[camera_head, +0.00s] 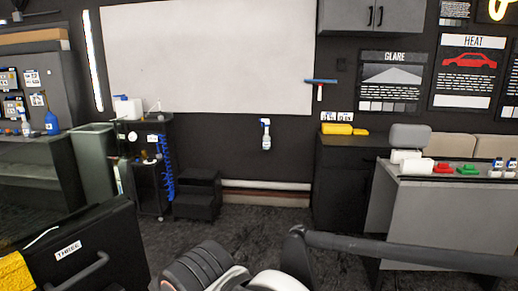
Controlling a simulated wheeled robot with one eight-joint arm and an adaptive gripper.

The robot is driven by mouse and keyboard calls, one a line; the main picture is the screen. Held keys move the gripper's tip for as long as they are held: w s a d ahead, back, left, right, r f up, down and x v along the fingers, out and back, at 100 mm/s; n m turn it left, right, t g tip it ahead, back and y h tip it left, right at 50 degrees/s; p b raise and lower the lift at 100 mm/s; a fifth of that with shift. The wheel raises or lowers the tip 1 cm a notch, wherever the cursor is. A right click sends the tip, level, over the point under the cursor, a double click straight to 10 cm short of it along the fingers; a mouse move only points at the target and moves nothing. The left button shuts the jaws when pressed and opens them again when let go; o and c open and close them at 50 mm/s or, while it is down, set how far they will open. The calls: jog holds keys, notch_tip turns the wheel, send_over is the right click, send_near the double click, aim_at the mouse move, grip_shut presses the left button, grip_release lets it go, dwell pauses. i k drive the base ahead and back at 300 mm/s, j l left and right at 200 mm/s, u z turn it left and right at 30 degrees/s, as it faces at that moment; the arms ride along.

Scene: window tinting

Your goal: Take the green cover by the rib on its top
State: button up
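The green cover (467,169) sits on the counter (440,178) at the right, small in the view. A raised part shows on its top, but the rib is too small to make out clearly. A red piece of similar shape (443,168) lies just left of it. Parts of my own arm cross the bottom of the view and run to the right edge. My gripper is not in view, so its state and what it holds are hidden.
White boxes (413,164) stand left of the red piece, and spray bottles (496,167) right of the green cover. A dark case labelled THREE (100,243) stands at the lower left. A black step stool (198,196) is by the back wall. Dark carpet (245,228) lies open in the middle.

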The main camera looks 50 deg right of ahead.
aim_at(467, 169)
jog(key=z, duration=3.2)
jog(key=i+u, duration=0.1)
jog(key=i, duration=0.45)
jog(key=i+l+u, duration=0.1)
jog(key=i, duration=0.4)
jog(key=i+l+u, duration=0.1)
jog(key=i+l, duration=0.15)
jog(key=i, duration=0.3)
jog(key=i+l+u, duration=0.1)
jog(key=i, duration=0.4)
jog(key=i+l, duration=0.35)
jog(key=i, duration=0.15)
jog(key=i+l+u, duration=0.15)
jog(key=i, duration=0.4)
